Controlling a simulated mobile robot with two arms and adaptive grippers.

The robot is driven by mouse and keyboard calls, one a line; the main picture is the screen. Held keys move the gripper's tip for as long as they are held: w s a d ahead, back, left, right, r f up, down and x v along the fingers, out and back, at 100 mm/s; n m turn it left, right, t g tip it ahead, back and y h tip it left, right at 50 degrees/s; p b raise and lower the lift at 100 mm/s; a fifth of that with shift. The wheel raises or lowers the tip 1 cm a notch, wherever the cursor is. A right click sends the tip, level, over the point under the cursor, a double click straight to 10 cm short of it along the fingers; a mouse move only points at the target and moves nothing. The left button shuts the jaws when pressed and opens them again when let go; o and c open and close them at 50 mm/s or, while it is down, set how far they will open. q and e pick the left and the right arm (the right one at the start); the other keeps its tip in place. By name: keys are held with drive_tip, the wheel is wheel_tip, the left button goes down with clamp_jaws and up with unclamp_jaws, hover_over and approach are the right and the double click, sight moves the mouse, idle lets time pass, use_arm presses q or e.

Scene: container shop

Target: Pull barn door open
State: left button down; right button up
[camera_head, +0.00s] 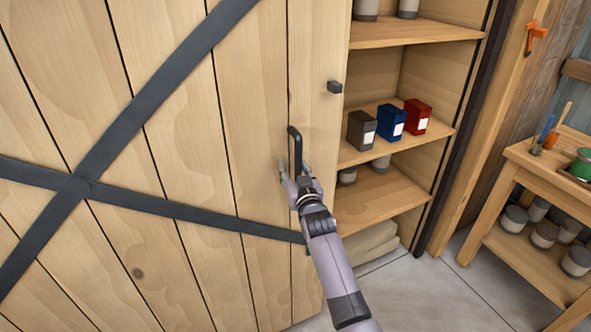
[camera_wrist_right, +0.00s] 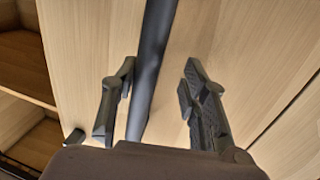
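The barn door (camera_head: 180,150) is made of pale wooden planks with dark metal cross straps, and it fills the left and middle of the head view. Its dark vertical handle (camera_head: 294,143) is near the door's right edge. My right gripper (camera_head: 295,172) is at the handle's lower part. In the right wrist view, the handle (camera_wrist_right: 152,60) runs between the two fingers of my right gripper (camera_wrist_right: 160,68). The fingers are spread, with a visible gap on each side of the handle. The handle's lower end is hidden by the gripper. My left gripper is not in view.
To the right of the door are open shelves (camera_head: 400,34) with grey, blue (camera_head: 391,122) and red (camera_head: 417,116) boxes and several cans. A small dark knob (camera_head: 334,87) sits near the door's edge. A wooden workbench (camera_head: 550,160) stands at the right. Floor (camera_head: 440,290) shows between.

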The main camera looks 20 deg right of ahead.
drive_tip(key=shift+a, duration=0.1)
drive_tip(key=shift+s+f, duration=0.1)
drive_tip(key=shift+s, duration=0.1)
drive_tip(key=s+a, duration=0.1)
drive_tip(key=s, duration=1)
drive_tip(key=shift+s+a, duration=0.15)
drive_tip(key=shift+s, duration=0.15)
